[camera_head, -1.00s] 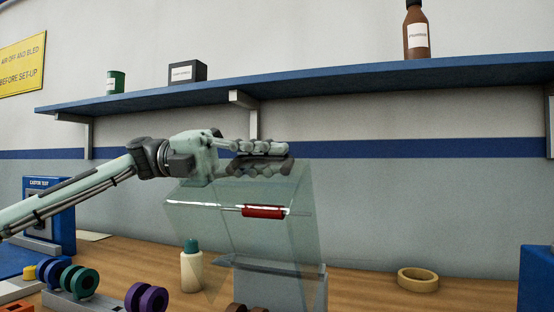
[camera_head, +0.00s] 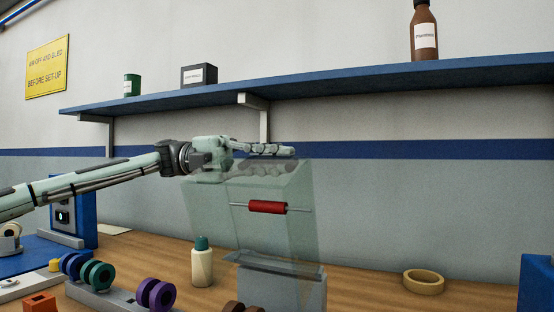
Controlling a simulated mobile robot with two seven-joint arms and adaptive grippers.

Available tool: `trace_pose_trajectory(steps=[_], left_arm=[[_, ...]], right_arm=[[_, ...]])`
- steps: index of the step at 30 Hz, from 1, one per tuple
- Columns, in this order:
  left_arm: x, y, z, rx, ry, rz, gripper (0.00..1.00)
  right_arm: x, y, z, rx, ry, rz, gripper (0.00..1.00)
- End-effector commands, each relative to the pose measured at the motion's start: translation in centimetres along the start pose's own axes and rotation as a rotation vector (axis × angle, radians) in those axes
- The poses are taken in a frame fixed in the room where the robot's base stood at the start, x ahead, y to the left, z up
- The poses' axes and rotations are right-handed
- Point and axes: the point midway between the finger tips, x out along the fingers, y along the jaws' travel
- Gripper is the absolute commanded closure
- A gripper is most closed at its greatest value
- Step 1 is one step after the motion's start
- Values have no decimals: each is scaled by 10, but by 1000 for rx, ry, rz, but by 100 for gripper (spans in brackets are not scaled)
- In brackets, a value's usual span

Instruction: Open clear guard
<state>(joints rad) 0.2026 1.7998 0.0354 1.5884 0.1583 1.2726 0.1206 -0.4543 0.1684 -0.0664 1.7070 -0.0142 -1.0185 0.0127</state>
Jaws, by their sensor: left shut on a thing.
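The clear guard (camera_head: 270,232) is a see-through, slightly green panelled cover in the middle of the view, over a grey block on the bench. My left gripper (camera_head: 288,152) comes in from the left at the guard's top edge. It is shut on the guard, with the lower finger seen through the clear panel. The exact grip point is partly hidden by the fingers. My right gripper is not in view.
A blue shelf (camera_head: 340,82) above holds a brown bottle (camera_head: 424,32), a dark box (camera_head: 199,75) and a green can (camera_head: 132,86). On the bench stand a teal-capped bottle (camera_head: 202,262), a tape ring (camera_head: 423,281) and coloured wheels (camera_head: 155,294). Bench right of the guard is mostly clear.

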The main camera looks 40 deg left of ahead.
Motion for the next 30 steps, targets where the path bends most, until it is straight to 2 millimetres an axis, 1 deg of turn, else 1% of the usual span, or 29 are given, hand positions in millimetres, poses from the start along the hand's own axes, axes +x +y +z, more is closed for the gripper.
trace_pose_trajectory(steps=[2, 3, 7, 8, 16, 20, 23, 30], left_arm=[[0, 0, 0, 1, 1, 0, 100], [0, 0, 0, 1, 1, 0, 85], [0, 0, 0, 1, 1, 0, 69], [0, 0, 0, 1, 1, 0, 68], [-1, 0, 0, 1, 0, -1, 68], [-10, -2, 0, 3, -2, -4, 68], [-27, -2, 0, 5, -3, -5, 68], [-79, -1, 1, 2, -3, -4, 68]], right_arm=[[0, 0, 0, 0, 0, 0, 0], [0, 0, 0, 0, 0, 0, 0], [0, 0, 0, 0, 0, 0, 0], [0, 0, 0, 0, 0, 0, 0], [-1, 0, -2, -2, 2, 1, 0], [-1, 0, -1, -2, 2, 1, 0], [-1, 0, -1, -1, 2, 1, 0], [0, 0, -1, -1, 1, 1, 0]])
